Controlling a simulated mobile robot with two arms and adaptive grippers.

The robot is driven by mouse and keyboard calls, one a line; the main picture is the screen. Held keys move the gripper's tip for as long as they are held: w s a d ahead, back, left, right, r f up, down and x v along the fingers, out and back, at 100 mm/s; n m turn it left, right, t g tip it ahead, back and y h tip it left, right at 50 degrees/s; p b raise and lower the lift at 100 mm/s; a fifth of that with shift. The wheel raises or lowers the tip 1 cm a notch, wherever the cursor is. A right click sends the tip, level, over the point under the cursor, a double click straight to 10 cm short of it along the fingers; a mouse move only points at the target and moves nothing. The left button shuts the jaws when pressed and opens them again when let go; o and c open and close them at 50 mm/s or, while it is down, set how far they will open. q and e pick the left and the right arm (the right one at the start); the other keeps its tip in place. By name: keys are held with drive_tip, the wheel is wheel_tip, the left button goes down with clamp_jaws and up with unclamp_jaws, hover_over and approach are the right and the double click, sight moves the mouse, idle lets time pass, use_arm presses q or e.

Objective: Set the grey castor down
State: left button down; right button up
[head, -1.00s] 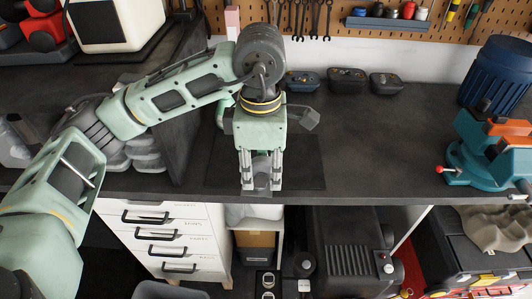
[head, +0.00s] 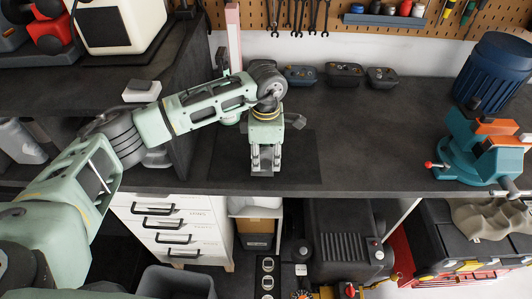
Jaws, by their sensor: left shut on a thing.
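My left gripper (head: 265,166) points down over the dark mat (head: 302,168) near the front edge of the workbench. Its fingers are shut on the grey castor, which is mostly hidden between them; a small grey part (head: 265,172) shows at the fingertips. I cannot tell whether the castor touches the mat. My right gripper is not in view.
Several small dark trays (head: 343,74) stand along the back of the worktop (head: 400,130). A teal vise (head: 482,150) and a blue bin (head: 494,72) stand at the right. The worktop right of the mat is clear. White drawers (head: 170,230) are below.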

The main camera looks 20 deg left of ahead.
use_arm(q)
drive_tip(key=shift+f, duration=0.35)
drive_tip(key=shift+f, duration=0.1)
drive_tip(key=c, duration=1.4)
unclamp_jaws()
